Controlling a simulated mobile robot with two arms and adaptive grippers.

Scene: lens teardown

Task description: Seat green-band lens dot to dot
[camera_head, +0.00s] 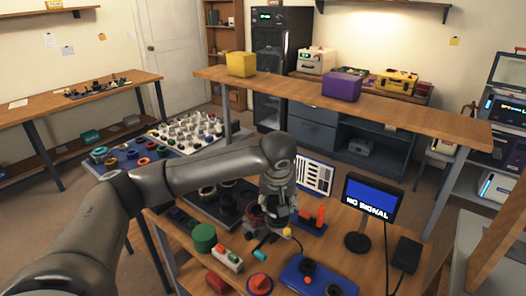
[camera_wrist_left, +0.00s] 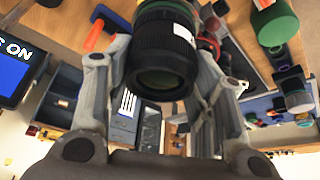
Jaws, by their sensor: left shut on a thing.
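My left gripper (camera_head: 276,207) is above the workbench with its fingers pointing down. In the left wrist view, its two fingers (camera_wrist_left: 160,75) flank a black lens barrel (camera_wrist_left: 158,48) and are shut on it. A green band (camera_wrist_left: 168,6) rings the lens near the top of that view. The lens's glass end faces the wrist camera. In the head view the gripper and arm mostly hide the lens. A dark part with red (camera_head: 254,222) is close beside the gripper, partly covered. No alignment dots can be made out. My right gripper is not in view.
An orange upright (camera_head: 320,216) and a "NO SIGNAL" monitor (camera_head: 371,199) are to the right. A dark tray (camera_head: 210,212) lies left.

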